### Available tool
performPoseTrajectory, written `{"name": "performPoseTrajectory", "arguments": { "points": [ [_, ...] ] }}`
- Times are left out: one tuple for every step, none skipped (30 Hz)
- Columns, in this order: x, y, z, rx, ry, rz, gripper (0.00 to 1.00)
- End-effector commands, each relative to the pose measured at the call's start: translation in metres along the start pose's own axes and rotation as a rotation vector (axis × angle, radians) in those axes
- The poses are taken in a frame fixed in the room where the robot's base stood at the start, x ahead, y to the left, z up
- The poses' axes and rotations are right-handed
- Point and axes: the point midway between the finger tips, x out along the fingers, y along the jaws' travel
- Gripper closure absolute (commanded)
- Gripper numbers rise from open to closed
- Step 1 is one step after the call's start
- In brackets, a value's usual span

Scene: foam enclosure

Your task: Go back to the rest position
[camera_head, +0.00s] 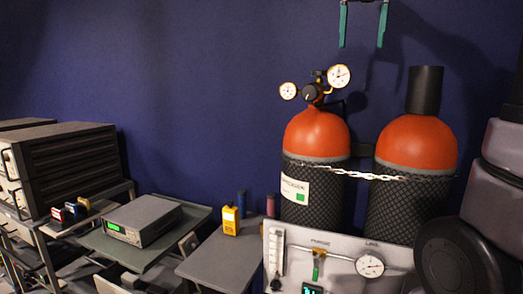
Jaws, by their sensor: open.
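My gripper (362,45) shows at the top edge, right of the middle. Its two green fingers point down and stand apart, with nothing between them. It is in front of the dark blue wall, higher in the picture than the gas cylinders. The upper part of the gripper is cut off by the picture's edge. Grey and black links of my arm fill the right edge.
Two orange-topped gas cylinders (317,135) stand behind a chain, the left one with gauges. A white panel (340,262) with a gauge is in front. Left are a yellow device (230,220), a grey instrument (142,220) and a dark cabinet (65,165). The upper-left wall is clear.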

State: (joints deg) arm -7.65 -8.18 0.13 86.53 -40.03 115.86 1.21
Motion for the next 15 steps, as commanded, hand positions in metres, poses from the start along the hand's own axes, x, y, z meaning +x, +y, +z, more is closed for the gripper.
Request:
{"name": "performPoseTrajectory", "arguments": {
  "points": [
    [0.009,0.012,0.011,-0.032,0.017,-0.022,0.03],
    [0.016,0.018,0.017,-0.053,0.030,-0.039,0.03],
    [0.027,0.026,0.026,-0.083,0.049,-0.067,0.03],
    [0.036,0.032,0.034,-0.105,0.065,-0.089,0.03],
    [0.046,0.037,0.041,-0.124,0.083,-0.111,0.03],
    [0.059,0.044,0.051,-0.146,0.108,-0.144,0.03],
    [0.070,0.049,0.059,-0.161,0.128,-0.169,0.03],
    [0.081,0.053,0.066,-0.172,0.147,-0.193,0.03],
    [0.095,0.059,0.076,-0.183,0.175,-0.224,0.03],
    [0.105,0.062,0.083,-0.190,0.196,-0.248,0.03],
    [0.115,0.065,0.089,-0.193,0.216,-0.269,0.03],
    [0.127,0.069,0.096,-0.196,0.242,-0.294,0.03],
    [0.135,0.072,0.102,-0.196,0.260,-0.311,0.03],
    [0.143,0.075,0.106,-0.195,0.278,-0.326,0.03],
    [0.152,0.078,0.111,-0.194,0.298,-0.343,0.03]
  ]
}}
